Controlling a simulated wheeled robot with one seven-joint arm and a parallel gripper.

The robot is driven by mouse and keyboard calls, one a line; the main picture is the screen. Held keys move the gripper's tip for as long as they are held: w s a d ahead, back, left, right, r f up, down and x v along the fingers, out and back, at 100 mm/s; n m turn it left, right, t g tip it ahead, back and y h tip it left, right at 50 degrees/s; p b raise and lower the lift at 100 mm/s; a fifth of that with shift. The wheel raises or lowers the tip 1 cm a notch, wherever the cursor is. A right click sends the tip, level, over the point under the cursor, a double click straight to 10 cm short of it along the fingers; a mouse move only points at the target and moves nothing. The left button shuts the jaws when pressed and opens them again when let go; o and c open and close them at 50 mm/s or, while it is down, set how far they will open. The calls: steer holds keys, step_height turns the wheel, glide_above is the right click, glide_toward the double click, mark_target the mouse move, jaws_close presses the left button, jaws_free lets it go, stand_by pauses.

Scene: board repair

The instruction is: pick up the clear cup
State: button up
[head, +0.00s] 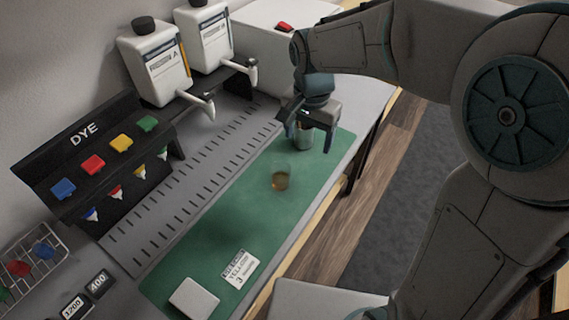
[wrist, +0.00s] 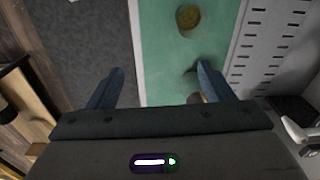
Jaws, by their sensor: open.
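The clear cup (head: 280,180) stands on the green mat (head: 215,235), with a little amber liquid in its bottom. In the wrist view the cup (wrist: 188,18) shows near the top edge, beyond my fingertips. My gripper (head: 310,133) is open, its fingers pointing down over the far part of the mat, apart from the clear cup. In the wrist view my gripper's fingers (wrist: 161,80) are spread with nothing held between them. A grey metal cup (head: 303,142) stands close by the fingers, partly hidden; I cannot tell if they touch it.
The dye rack (head: 85,140) and two white dispenser bottles (head: 157,62) line the left side. A slotted grey strip (head: 185,175) runs beside the mat. A label card (head: 238,268) and white block (head: 194,298) lie at the near end. The mat around the clear cup is free.

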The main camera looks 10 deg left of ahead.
glide_above(281, 175)
steer(key=s+d, duration=0.1)
steer(key=s, duration=0.1)
step_height(281, 175, down, 3)
steer(key=shift+m+g, duration=0.3)
steer(key=shift+m, duration=0.1)
step_height(281, 175, down, 9)
steer(key=shift+a+r+b, duration=0.1)
steer(key=shift+r+b, duration=0.1)
steer(key=shift+b, duration=0.3)
steer(key=shift+a+f, duration=0.15)
steer(key=shift+f, duration=1.25)
steer(key=shift+a+f, duration=0.1)
steer(key=shift+f, duration=1.25)
steer(key=shift+c, duration=0.3)
steer(key=c, duration=1)
